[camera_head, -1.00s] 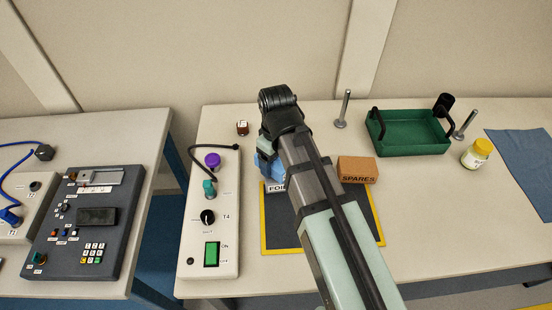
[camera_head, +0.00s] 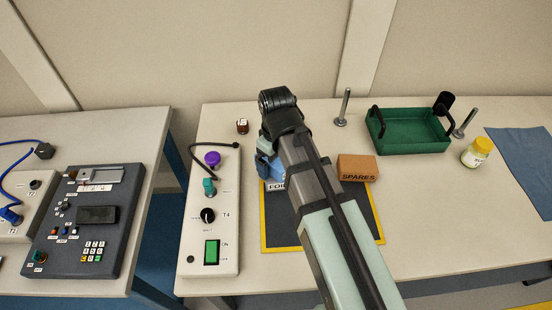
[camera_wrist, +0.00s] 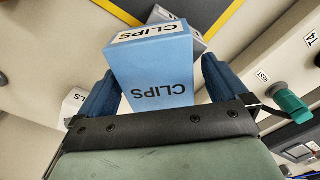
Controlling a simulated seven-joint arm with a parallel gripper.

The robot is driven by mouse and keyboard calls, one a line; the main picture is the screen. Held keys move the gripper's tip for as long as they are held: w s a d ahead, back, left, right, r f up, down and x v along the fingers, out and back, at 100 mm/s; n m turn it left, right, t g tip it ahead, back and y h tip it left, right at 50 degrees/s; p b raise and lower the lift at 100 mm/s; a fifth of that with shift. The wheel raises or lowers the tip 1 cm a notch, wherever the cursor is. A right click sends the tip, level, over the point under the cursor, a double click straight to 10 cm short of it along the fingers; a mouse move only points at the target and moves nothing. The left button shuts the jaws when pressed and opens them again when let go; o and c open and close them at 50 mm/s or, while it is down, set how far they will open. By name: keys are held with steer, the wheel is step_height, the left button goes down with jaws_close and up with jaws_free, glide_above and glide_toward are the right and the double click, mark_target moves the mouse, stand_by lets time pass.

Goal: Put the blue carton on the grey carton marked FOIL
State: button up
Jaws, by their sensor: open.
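The blue carton marked CLIPS (camera_wrist: 152,80) stands between the two dark blue fingers of my gripper (camera_wrist: 158,68) in the wrist view. The fingers are open, one on each side of it, with a gap visible at the right finger. A grey carton (camera_wrist: 196,42) shows behind and below it, mostly covered. In the head view the grey carton's FOIL label (camera_head: 276,187) shows just under the blue carton (camera_head: 274,173), which appears to rest on top of it. My arm hides most of both there.
A brown SPARES carton (camera_head: 357,168) stands right of my arm by the yellow-edged dark mat (camera_head: 280,232). The T4 panel (camera_head: 226,248) is left. A green tray (camera_head: 408,146), metal posts and a yellow-lidded jar (camera_head: 476,153) are further right. A pale labelled carton (camera_wrist: 75,102) sits beside the left finger.

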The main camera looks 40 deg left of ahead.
steer(key=shift+r, duration=0.15)
step_height(320, 180, up, 13)
steer(key=shift+f, duration=0.2)
stand_by(0.5)
